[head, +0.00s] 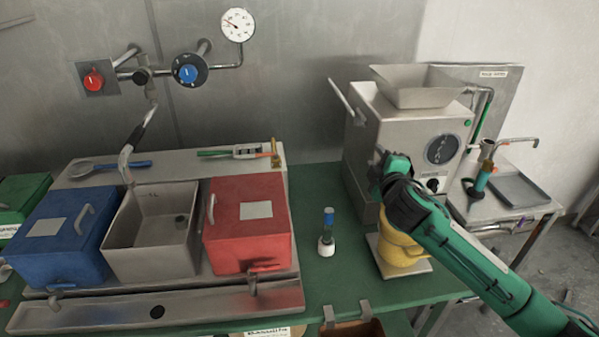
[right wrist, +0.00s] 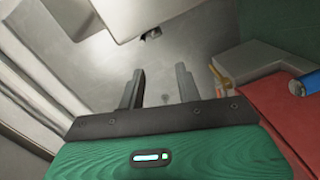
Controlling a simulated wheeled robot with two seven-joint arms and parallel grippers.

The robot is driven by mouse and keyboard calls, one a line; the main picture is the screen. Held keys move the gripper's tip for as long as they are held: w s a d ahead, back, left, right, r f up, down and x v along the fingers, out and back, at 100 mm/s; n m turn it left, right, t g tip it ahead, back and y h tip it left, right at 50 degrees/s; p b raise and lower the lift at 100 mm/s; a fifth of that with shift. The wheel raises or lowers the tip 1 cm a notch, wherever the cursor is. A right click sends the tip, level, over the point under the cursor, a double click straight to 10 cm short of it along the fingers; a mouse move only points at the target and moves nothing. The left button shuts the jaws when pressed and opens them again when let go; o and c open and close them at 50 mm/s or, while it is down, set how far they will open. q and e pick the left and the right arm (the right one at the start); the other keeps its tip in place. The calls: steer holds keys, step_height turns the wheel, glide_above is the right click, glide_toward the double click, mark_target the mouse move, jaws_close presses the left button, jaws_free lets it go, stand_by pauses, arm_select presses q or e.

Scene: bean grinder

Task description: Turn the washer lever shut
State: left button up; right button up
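A grey metal machine (head: 405,137) with a hopper (head: 415,87) on top stands right of centre in the head view. A flat metal lever (head: 346,102) sticks up and out to the left from its upper left side. I cannot tell for sure that this is the washer lever. My right gripper (head: 380,165) is in front of the machine's lower left part, below the lever. In the right wrist view my right gripper (right wrist: 160,86) has its two fingers apart with nothing between them. My left gripper is in neither view.
A yellow pot (head: 400,249) stands under my right arm. A small bottle (head: 327,232) stands on the green table. A red box (head: 248,236), a steel sink (head: 152,246) and a blue box (head: 62,246) are at left. Red (head: 93,80) and blue (head: 187,74) knobs are on the wall pipes.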

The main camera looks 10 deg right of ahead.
mark_target(364, 120)
steer(key=shift+n+t, duration=0.3)
steer(key=shift+n, duration=0.2)
steer(key=w+r+p, duration=0.1)
steer(key=w, duration=0.3)
steer(key=w+r+p, duration=0.1)
steer(key=w, duration=0.4)
steer(key=w+d+r+p, duration=0.1)
steer(key=w, duration=0.3)
steer(key=shift+w, duration=0.3)
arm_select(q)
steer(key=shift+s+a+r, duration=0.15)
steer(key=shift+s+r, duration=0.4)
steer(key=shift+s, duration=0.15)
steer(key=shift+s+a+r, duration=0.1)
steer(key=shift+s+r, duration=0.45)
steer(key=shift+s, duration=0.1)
arm_select(e)
steer(key=shift+w+f, duration=0.15)
steer(key=shift+w, duration=0.7)
steer(key=shift+c, duration=0.2)
jaws_close()
